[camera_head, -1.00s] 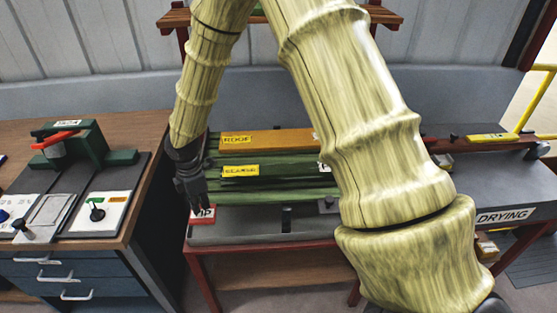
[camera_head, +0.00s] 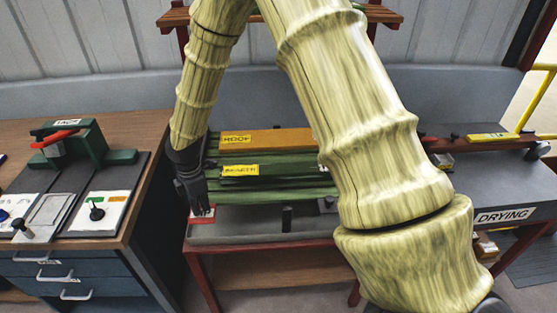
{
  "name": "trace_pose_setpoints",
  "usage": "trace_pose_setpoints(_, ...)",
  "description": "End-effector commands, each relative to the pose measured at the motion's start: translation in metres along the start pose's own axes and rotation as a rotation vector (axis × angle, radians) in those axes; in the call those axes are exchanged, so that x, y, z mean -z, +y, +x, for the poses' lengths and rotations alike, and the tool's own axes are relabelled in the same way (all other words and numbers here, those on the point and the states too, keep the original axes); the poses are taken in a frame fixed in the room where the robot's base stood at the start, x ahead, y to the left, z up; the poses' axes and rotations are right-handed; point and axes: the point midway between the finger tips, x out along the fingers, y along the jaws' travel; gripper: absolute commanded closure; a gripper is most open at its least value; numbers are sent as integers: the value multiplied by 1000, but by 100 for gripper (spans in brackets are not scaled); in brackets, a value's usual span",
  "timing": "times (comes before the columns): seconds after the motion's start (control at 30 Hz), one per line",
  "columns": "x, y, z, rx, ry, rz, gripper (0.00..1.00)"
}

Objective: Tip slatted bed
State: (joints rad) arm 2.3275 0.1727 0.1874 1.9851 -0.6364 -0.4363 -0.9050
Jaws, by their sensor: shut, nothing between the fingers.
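The slatted bed (camera_head: 275,186) shows as green slats on a grey bench, partly hidden behind my arm. An orange board (camera_head: 268,141) with a yellow label lies along its back, and a second yellow label sits on the green slats. A red tab (camera_head: 203,216) with a white label is at the bed's front left corner. My gripper (camera_head: 199,208) is dark, points down and is shut and empty. It is right over the red tab and covers part of it; I cannot tell whether it touches.
A wooden workbench (camera_head: 130,100) with blue drawers stands at the left, holding a green press with a red handle (camera_head: 55,139). A grey surface labelled DRYING (camera_head: 504,215) is at the right. A yellow rail (camera_head: 537,100) stands at the far right. My arm hides the middle.

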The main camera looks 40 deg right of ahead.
Motion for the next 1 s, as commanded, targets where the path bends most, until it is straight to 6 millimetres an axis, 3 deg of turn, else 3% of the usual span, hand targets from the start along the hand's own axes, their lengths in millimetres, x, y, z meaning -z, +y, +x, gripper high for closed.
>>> trace_pose_setpoints(1.0,-1,0,32,1,-1,1,100)
